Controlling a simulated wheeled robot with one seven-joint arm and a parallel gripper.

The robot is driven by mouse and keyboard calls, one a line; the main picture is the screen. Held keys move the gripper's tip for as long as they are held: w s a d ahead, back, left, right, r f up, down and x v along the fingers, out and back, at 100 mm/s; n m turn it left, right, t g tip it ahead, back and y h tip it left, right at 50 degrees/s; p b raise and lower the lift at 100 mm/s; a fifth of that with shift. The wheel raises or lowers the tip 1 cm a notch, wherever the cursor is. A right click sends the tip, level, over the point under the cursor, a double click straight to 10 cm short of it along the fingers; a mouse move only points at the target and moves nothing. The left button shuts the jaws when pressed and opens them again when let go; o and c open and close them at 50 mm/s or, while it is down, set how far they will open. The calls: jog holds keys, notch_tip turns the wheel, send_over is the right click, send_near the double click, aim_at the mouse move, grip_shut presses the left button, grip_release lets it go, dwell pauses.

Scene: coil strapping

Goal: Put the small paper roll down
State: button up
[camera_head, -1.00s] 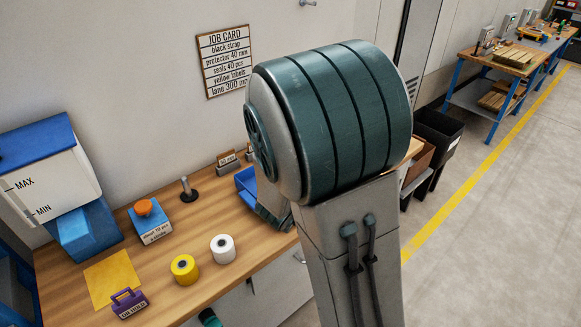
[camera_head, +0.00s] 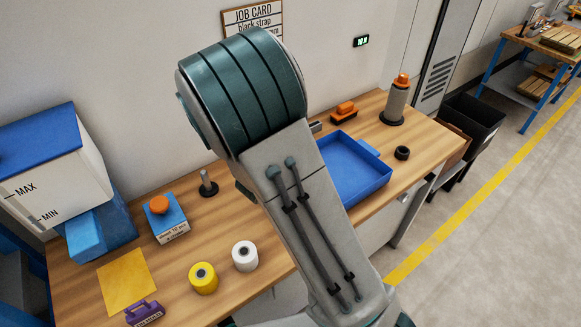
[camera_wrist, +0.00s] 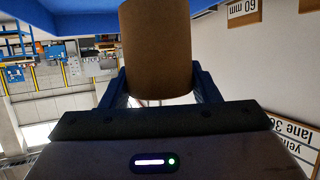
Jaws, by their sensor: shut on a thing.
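The small paper roll (camera_wrist: 157,45) is a plain brown cylinder in the wrist view. It stands across the gap between the two blue fingers of my gripper (camera_wrist: 157,88), which is shut on it. Its end by the top edge is cut off by the frame. In the head view my arm's large teal-banded link hides the gripper and the roll, so their height over the bench (camera_head: 225,235) cannot be told.
On the bench are a yellow roll (camera_head: 203,279), a white roll (camera_head: 245,257), a blue tray (camera_head: 352,172), a small black ring (camera_head: 402,153) and a grey post with an orange top (camera_head: 395,100). A black peg (camera_head: 208,184) stands near the wall. Bare wood lies around the rolls.

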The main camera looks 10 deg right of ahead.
jog(key=shift+w+a+f+p, duration=0.1)
jog(key=shift+w+a+f, duration=0.15)
jog(key=shift+a+f, duration=0.55)
jog(key=shift+w+a+f+p, duration=0.15)
jog(key=shift+w+a+f, duration=0.1)
jog(key=shift+f, duration=1)
jog(key=shift+w+a+f+p, duration=0.1)
jog(key=shift+w+a+f, duration=0.15)
jog(key=shift+a+f, duration=0.55)
jog(key=shift+d+f, duration=0.25)
jog(key=shift+f, duration=0.05)
jog(key=o, duration=1.7)
